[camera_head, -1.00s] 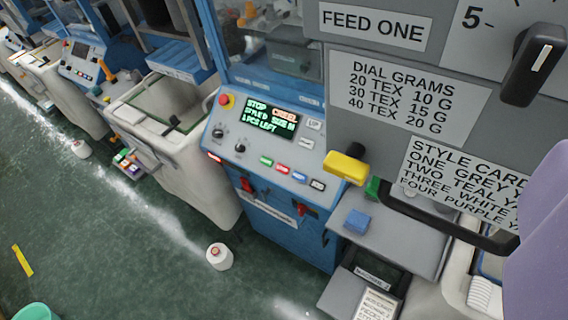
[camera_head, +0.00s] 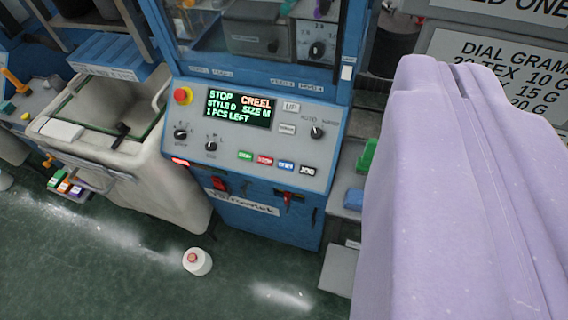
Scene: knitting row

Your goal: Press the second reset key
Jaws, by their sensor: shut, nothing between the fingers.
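A blue knitting machine's grey control panel (camera_head: 255,140) faces me near the middle. Its display (camera_head: 238,108) reads STOP, CREEL, STYLE D, SIZE M, 1 PCS LEFT. Below it is a row of keys: green (camera_head: 245,155), red (camera_head: 265,160), blue (camera_head: 286,165) and black, marked JOG (camera_head: 307,170). Labels on the coloured keys are too small to read surely, so I cannot tell which is a reset key. A pale key marked UP (camera_head: 291,106) and another pale key (camera_head: 287,129) sit right of the display. My gripper's fingers do not show; a smooth lilac part of mine fills the right side.
A red stop button on yellow (camera_head: 183,96) and dark knobs are on the panel. A pale bin (camera_head: 150,185) stands left of the machine. A white cone (camera_head: 197,261) stands on the green floor. A grey signboard (camera_head: 490,50) is at upper right, partly hidden.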

